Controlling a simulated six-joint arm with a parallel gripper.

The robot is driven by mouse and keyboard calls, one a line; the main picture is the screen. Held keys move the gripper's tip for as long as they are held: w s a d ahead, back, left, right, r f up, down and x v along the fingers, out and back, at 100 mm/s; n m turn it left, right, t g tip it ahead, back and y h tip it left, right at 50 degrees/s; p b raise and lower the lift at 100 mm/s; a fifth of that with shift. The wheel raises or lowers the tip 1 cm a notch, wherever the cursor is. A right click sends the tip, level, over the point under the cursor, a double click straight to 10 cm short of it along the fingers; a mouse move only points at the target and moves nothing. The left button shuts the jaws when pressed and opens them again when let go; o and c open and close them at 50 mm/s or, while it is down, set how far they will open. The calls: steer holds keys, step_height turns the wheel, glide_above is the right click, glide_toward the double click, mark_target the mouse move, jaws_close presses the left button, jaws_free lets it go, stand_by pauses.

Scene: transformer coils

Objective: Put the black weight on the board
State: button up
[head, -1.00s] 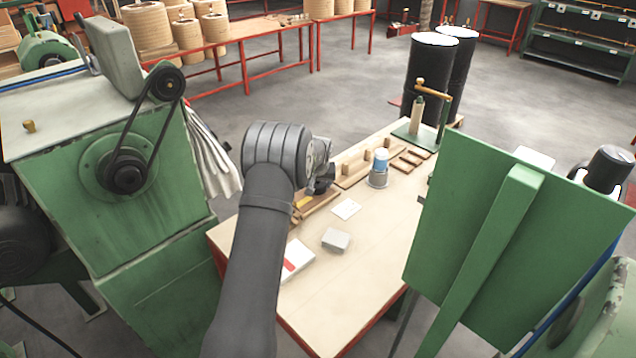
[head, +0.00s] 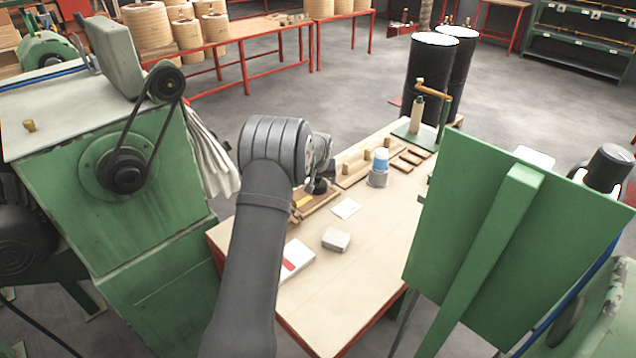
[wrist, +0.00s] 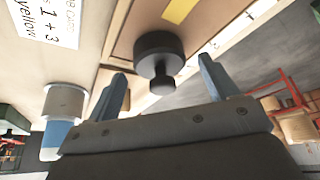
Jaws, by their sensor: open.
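The black weight (wrist: 157,48), a round disc with a knob, shows in the wrist view. It appears to stand on a wooden board (wrist: 192,38) that has a yellow strip. In the head view the weight (head: 319,187) is a small dark shape at the board (head: 322,204), beside my arm. My gripper (wrist: 162,68) is open, with one blue-grey finger on each side of the weight's knob in the picture. The fingers look apart from the knob. In the head view my arm hides most of the gripper and part of the board.
A white card (head: 346,208), a grey block (head: 336,240) and a white box with red (head: 296,257) lie nearer. A green panel (head: 500,240) stands at right.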

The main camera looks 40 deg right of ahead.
steer(key=v, duration=1)
steer(key=x, duration=1.2)
steer(key=shift+s, duration=0.1)
steer(key=shift+r, duration=1.3)
